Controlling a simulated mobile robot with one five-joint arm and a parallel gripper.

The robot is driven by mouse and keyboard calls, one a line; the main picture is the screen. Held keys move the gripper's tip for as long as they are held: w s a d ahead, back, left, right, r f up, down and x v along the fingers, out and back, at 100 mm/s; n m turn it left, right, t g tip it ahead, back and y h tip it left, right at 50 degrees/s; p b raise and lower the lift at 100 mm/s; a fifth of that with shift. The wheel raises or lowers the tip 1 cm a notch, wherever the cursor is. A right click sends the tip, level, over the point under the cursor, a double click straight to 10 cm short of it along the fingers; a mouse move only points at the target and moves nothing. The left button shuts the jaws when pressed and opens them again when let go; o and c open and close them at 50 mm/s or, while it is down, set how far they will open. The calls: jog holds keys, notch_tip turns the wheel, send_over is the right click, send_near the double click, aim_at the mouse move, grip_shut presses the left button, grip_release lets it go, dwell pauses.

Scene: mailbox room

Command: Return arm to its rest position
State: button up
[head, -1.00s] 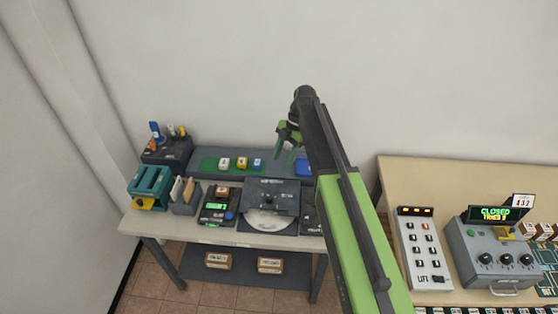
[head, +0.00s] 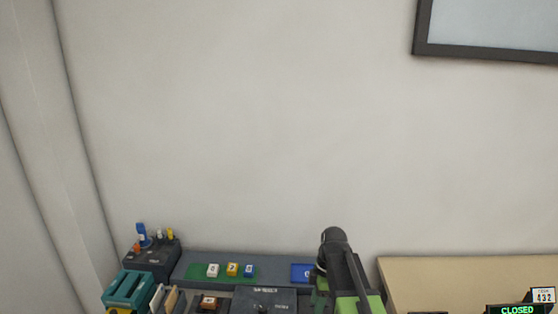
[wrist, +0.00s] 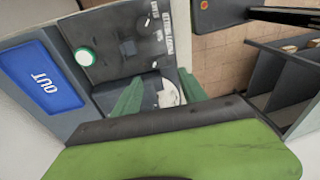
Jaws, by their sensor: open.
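My arm (head: 345,272) rises from the bottom of the head view, right of the small items on the grey shelf, with its elbow near the shelf's right end. In the wrist view my gripper (wrist: 158,97) shows two green fingers apart, with nothing seen between them. They are above a dark panel (wrist: 115,45) with a round white-green part. In the head view the gripper is mostly hidden behind the arm.
A blue OUT tray (wrist: 42,78) lies left in the wrist view; its edge shows in the head view (head: 301,272). Several numbered blocks sit on a green mat (head: 236,279). A teal holder (head: 127,288) stands at left. A tan table (head: 450,280) is at right.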

jog(key=s+d+f+m+t+h, duration=0.1)
jog(key=s+d+m, duration=0.4)
jog(key=m, duration=1.2)
jog(key=shift+s+f+m+t+h, duration=0.3)
jog(key=shift+s+m+h, duration=0.1)
jog(key=shift+s, duration=0.3)
